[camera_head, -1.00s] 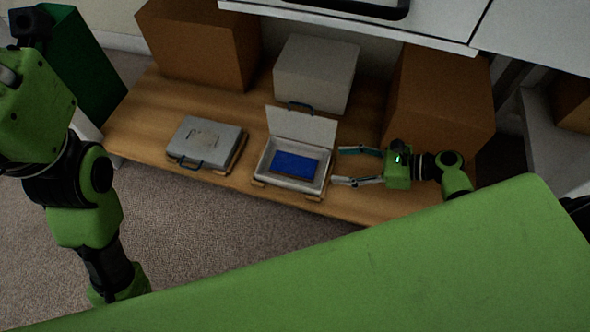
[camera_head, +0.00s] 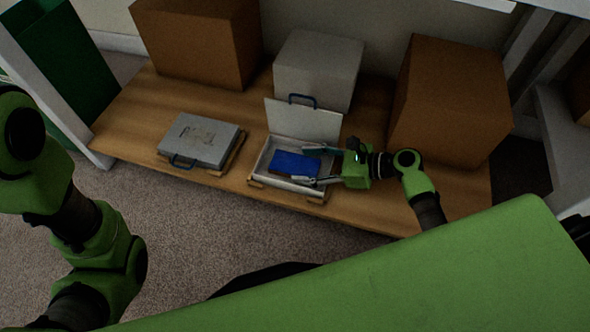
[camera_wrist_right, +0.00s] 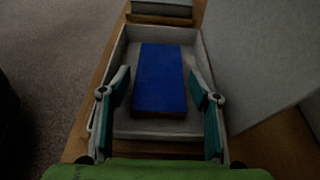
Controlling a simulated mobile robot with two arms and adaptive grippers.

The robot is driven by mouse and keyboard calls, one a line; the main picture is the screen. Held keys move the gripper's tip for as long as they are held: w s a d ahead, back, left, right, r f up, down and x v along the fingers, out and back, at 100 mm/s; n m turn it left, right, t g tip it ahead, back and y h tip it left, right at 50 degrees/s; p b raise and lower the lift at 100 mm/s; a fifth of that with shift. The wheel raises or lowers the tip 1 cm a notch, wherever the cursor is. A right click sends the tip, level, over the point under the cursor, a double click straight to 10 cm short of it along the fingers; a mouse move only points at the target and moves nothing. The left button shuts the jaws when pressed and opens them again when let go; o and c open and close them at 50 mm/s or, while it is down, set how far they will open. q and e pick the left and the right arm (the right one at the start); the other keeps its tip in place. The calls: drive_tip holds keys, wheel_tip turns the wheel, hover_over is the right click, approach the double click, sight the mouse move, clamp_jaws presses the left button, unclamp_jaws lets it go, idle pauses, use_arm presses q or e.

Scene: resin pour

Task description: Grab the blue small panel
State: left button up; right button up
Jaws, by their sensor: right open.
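The blue small panel (camera_head: 294,163) lies flat inside an open grey case (camera_head: 262,165) on the wooden shelf. It also shows in the right wrist view (camera_wrist_right: 159,80), lying lengthwise away from me on the case floor. My right gripper (camera_head: 308,166) is open and reaches in from the right over the case. In the wrist view its fingertips (camera_wrist_right: 152,92) are on either side of the panel's near part, with gaps on both sides; whether they touch the case is unclear. The left gripper is out of view; only my left arm shows.
A closed grey case (camera_head: 200,139) with a blue handle sits left of the open one. The raised lid (camera_head: 303,121) stands behind the panel. A white box (camera_head: 317,69) and brown boxes (camera_head: 196,40) (camera_head: 452,98) stand at the back. The shelf's left end is bare.

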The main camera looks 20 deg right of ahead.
sight(285, 163)
drive_tip(key=shift+b+x, duration=0.4)
drive_tip(key=shift+x, duration=0.65)
drive_tip(key=c, duration=0.9)
